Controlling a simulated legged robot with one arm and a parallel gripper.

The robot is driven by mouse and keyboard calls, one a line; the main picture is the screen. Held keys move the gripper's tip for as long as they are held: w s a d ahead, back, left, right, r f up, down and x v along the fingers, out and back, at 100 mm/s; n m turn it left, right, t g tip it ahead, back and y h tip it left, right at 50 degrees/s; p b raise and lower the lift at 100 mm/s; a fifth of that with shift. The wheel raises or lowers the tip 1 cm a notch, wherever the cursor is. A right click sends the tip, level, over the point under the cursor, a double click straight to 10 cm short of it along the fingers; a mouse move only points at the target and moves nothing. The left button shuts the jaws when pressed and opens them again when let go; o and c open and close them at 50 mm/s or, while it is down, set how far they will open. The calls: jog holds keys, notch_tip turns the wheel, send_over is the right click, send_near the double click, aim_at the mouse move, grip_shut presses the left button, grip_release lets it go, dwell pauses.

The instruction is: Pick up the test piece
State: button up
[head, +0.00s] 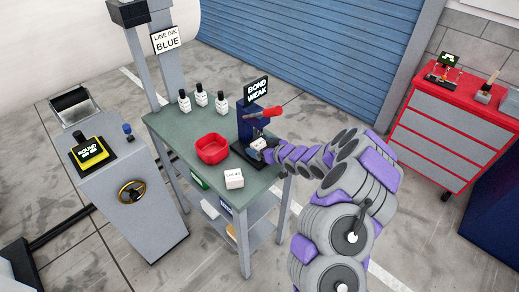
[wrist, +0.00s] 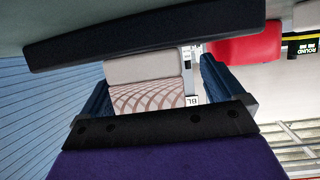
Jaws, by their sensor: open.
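The likely test piece is a small pale block (head: 257,143) on the blue bench tester (head: 246,124). In the wrist view the block (wrist: 148,96) has a pinkish criss-cross pattern on one part and plain grey beside it. My gripper (head: 267,154) is at the tester's right side, close to the block. In the wrist view my gripper (wrist: 155,85) is open, with a blue finger on each side of the block. I cannot tell whether either finger touches it. The tester's black base (wrist: 130,35) lies just beyond the block.
The green bench (head: 190,135) also holds a red bin (head: 213,148), a white labelled box (head: 234,178) and white bottles (head: 202,98). A "BOND WEAK" sign (head: 257,89) tops the tester. A grey console (head: 120,185) stands left, a red cabinet (head: 450,125) right.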

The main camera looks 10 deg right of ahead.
jog(key=shift+w+d+f, duration=0.1)
jog(key=shift+w, duration=0.15)
jog(key=shift+d, duration=0.7)
jog(key=shift+c, duration=0.5)
jog(key=shift+a, duration=0.75)
jog(key=c, duration=0.6)
jog(key=shift+d, duration=0.4)
jog(key=c, duration=0.5)
jog(key=shift+d, duration=0.2)
